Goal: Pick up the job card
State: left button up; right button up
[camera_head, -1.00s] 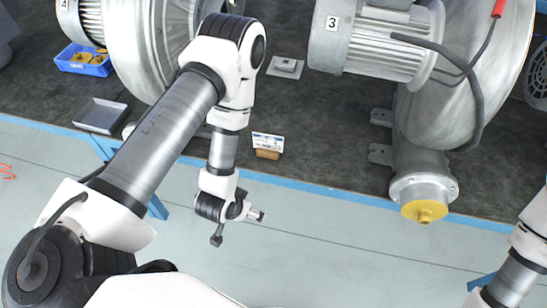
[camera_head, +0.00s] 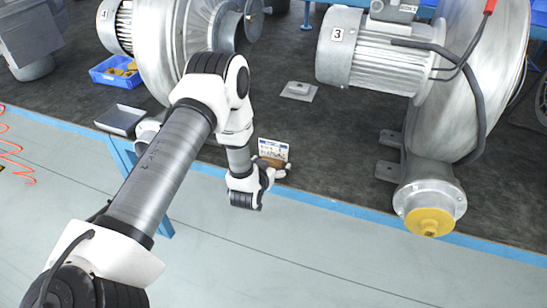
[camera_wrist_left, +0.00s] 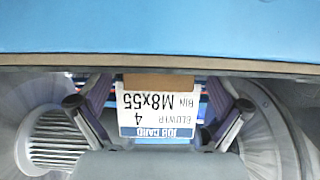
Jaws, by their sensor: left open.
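The job card (camera_head: 274,149) is a small white card with a blue "JOB CARD" band, standing in a wooden block (camera_wrist_left: 175,82) near the bench's front edge. In the left wrist view the card (camera_wrist_left: 160,112) appears upside down and reads "BLOWER 4" and "BIN M8x55". My left gripper (camera_head: 277,168) is open at the card's front side, low by the wooden block. In the left wrist view its fingers stand apart on either side of the card, with gaps visible. The head view does not show whether they touch it. My right gripper is out of view.
The blue bench edge (camera_head: 330,204) runs just in front of the card. Blower 3 (camera_head: 375,62) with its yellow-capped outlet (camera_head: 430,221) stands to the right. A blue bin (camera_head: 117,72) and a grey tray (camera_head: 121,119) are left. A small flat plate (camera_head: 299,91) lies behind.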

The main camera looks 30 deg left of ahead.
pick_arm(q)
jog(key=shift+a, duration=0.1)
jog(key=shift+s+d+r, duration=0.1)
jog(key=shift+d+r, duration=0.05)
jog(key=shift+d, duration=0.05)
jog(key=c, duration=1.2)
